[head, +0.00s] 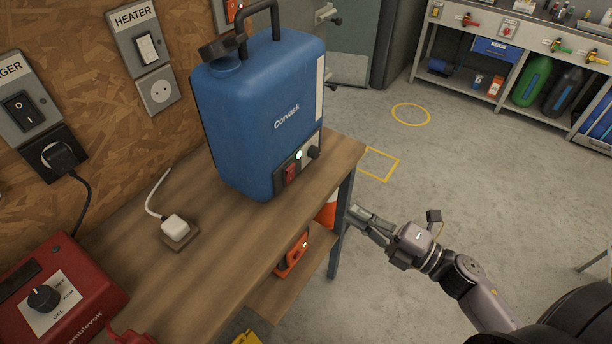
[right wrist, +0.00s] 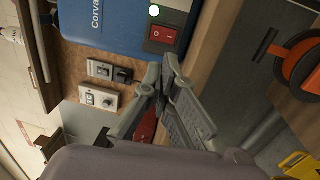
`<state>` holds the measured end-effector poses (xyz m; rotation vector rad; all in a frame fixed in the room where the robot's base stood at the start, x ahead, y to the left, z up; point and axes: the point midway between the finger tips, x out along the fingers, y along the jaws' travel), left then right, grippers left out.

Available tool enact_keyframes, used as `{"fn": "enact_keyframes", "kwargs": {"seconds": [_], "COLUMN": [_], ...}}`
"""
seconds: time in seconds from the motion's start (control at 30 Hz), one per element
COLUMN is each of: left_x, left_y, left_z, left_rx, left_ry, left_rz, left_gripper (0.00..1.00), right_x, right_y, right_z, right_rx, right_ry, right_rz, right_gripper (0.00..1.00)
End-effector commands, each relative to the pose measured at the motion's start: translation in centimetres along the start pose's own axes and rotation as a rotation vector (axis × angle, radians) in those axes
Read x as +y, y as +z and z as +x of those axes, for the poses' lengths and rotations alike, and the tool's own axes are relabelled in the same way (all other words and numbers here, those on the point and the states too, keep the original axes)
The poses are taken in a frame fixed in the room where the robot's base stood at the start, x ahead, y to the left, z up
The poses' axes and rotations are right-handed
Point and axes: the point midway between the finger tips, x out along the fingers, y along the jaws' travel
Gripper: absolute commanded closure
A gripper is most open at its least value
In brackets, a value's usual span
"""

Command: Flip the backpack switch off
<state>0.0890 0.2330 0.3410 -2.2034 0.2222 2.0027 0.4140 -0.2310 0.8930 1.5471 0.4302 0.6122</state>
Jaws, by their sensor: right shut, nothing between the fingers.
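The blue Corvask backpack (head: 255,110) stands upright on the wooden bench. In the right wrist view the red switch (right wrist: 163,35) and glowing lamp (right wrist: 154,11) show just beyond the fingertips. My right gripper (head: 356,212) is shut and empty, off the bench's front edge, to the right of and apart from the switch. Its fingers also show in the right wrist view (right wrist: 162,72). My left gripper is not in view.
The bench top (head: 230,215) holds a white plug (head: 174,228) and a red box with a dial (head: 55,290). A bench leg (head: 342,220) stands near my right gripper. An orange item (head: 293,255) lies on the lower shelf. The floor to the right is open.

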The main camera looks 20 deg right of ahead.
Motion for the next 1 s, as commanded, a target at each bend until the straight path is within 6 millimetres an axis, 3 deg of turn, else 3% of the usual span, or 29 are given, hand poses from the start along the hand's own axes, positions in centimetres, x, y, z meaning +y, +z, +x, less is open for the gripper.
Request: {"fn": "enact_keyframes", "kwargs": {"seconds": [0.33, 0.47, 1.0], "left_x": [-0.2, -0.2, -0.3], "left_y": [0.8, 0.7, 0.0], "left_z": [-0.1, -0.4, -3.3], "left_rx": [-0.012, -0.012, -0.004], "left_ry": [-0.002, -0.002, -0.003], "left_rz": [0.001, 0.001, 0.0], "left_gripper": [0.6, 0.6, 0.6], "right_x": [0.1, 0.3, 0.5], "right_y": [0.0, 0.0, 0.0], "right_z": [0.1, 1.0, 11.5], "right_rx": [0.002, 0.001, 0.0], "right_ry": [0.002, 0.004, 0.004], "right_rz": [-0.002, -0.001, 0.001], "right_gripper": [1.0, 1.0, 1.0]}}
